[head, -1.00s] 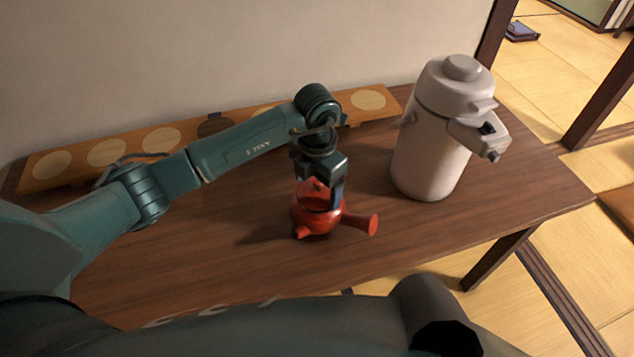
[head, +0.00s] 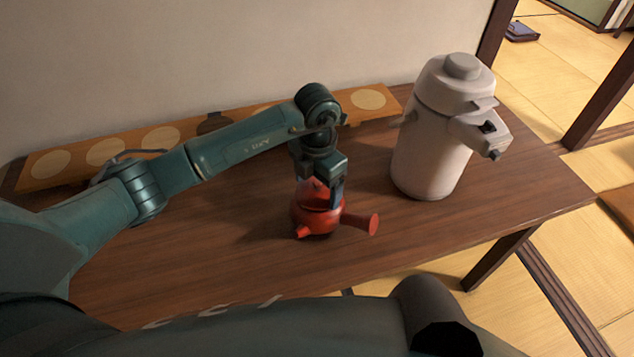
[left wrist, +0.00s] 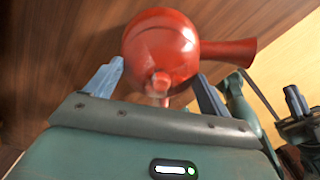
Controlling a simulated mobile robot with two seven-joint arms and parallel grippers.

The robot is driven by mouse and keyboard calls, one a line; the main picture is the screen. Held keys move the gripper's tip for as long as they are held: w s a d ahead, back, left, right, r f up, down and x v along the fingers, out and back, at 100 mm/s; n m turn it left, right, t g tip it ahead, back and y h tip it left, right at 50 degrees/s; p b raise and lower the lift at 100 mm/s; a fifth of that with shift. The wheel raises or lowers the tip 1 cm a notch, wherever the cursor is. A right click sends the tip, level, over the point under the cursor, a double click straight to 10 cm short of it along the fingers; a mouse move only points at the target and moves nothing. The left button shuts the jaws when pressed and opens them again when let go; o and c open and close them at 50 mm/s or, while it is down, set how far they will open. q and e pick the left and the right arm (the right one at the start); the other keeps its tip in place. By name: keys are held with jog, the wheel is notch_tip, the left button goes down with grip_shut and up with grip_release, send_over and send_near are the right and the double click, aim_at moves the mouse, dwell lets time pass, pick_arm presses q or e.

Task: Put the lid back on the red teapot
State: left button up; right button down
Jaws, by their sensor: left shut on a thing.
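The red teapot (head: 325,222) stands upright on the wooden table, its flared side handle pointing right and its short spout toward me. My left gripper (head: 319,190) reaches down over it and is shut on the red lid (head: 315,200). The lid is at the pot's mouth, level; whether it is fully seated I cannot tell. In the left wrist view, the lid's knob (left wrist: 160,82) sits between the two fingers, and the round pot (left wrist: 165,30) lies beyond. What seems to be my right gripper (left wrist: 298,112) shows at the right edge there, its jaws unclear.
A tall pale air pot (head: 433,150) stands right of the teapot, with a gap between. A long board with pale discs (head: 108,152) lies along the wall behind. The dark wooden table (head: 220,270) is clear in front and to the left of the teapot.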

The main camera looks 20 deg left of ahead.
pick_arm(q)
jog(key=o, duration=0.9)
jog(key=shift+r+p, duration=2.35)
jog(key=shift+r, duration=1.15)
jog(key=shift+c, duration=0.3)
